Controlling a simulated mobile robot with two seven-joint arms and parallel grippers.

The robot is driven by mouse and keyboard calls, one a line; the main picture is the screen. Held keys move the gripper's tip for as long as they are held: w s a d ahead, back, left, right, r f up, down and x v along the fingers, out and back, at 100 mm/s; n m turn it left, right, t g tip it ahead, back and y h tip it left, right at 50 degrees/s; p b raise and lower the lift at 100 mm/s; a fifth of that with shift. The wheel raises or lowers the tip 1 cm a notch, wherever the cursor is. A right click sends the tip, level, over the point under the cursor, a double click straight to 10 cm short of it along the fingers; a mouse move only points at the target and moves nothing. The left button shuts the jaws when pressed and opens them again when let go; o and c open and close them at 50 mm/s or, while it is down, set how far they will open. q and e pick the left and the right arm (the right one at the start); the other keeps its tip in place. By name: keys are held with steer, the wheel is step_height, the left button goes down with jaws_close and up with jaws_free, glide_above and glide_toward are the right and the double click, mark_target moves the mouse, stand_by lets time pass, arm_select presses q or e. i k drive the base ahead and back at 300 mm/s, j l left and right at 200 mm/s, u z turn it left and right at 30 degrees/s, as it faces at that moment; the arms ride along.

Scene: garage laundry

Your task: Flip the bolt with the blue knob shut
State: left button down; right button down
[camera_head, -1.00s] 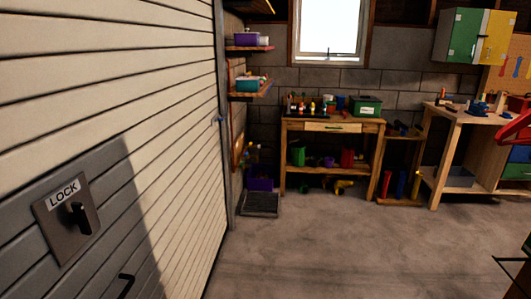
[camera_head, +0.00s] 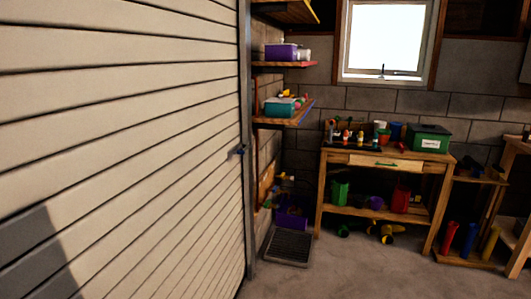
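The bolt with a small blue knob (camera_head: 240,150) sits at the right edge of the pale slatted garage door (camera_head: 140,130), beside the dark vertical frame post, in the head view. It is small and far off, so I cannot tell whether it is open or shut. Neither of my grippers shows in the head view.
A wooden workbench (camera_head: 388,160) with bottles, cups and a green box (camera_head: 428,138) stands at the back under a window. Wall shelves (camera_head: 285,64) jut out right of the door post. A dark grate (camera_head: 289,246) lies on the floor below. Concrete floor (camera_head: 350,272) in front is clear.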

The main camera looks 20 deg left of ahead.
mark_target(238, 150)
steer(key=i, duration=1.35)
steer(key=i+l+u, duration=0.15)
steer(key=i+u, duration=0.35)
steer(key=i+l+u, duration=0.45)
steer(key=i, duration=0.15)
steer(key=i+l+u, duration=0.85)
steer(key=l+u, duration=0.15)
steer(key=l, duration=0.05)
